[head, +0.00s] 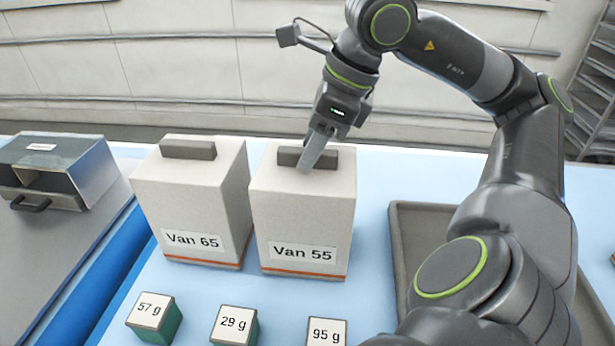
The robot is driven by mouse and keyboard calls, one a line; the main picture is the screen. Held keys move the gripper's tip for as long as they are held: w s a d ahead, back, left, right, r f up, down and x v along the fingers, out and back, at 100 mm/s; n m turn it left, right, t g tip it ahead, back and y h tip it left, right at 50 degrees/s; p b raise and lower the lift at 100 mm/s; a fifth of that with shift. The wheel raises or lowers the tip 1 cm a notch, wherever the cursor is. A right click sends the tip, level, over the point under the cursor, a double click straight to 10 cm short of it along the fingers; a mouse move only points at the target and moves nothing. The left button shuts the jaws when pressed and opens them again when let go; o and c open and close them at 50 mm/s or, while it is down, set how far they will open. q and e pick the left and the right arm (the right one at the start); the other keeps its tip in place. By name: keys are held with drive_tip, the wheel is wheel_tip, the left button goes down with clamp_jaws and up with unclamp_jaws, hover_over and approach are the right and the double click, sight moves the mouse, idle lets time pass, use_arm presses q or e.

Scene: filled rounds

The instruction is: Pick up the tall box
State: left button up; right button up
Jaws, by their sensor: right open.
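Two pale boxes with orange bands near the base and dark grey handles on top stand side by side on the light blue table. The left box (190,205) is labelled "Van 65" and the right box (303,212) is labelled "Van 55". They look about equally tall, and I cannot tell which one is the tall box. My right gripper (306,166) is open and points down at the handle (328,159) of the "Van 55" box. Its finger overlaps the handle in the picture; I cannot tell whether it touches. My left gripper is not in view.
Small green blocks labelled "57 g" (152,318), "29 g" (234,325) and "95 g" (326,331) stand in front of the boxes. A grey tray (397,250) lies at the right, partly behind my right arm. A grey metal case (82,178) with a handle stands at far left.

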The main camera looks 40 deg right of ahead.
drive_tip(key=shift+w+f, duration=0.1)
drive_tip(key=shift+f, duration=0.05)
clamp_jaws()
idle(0.5)
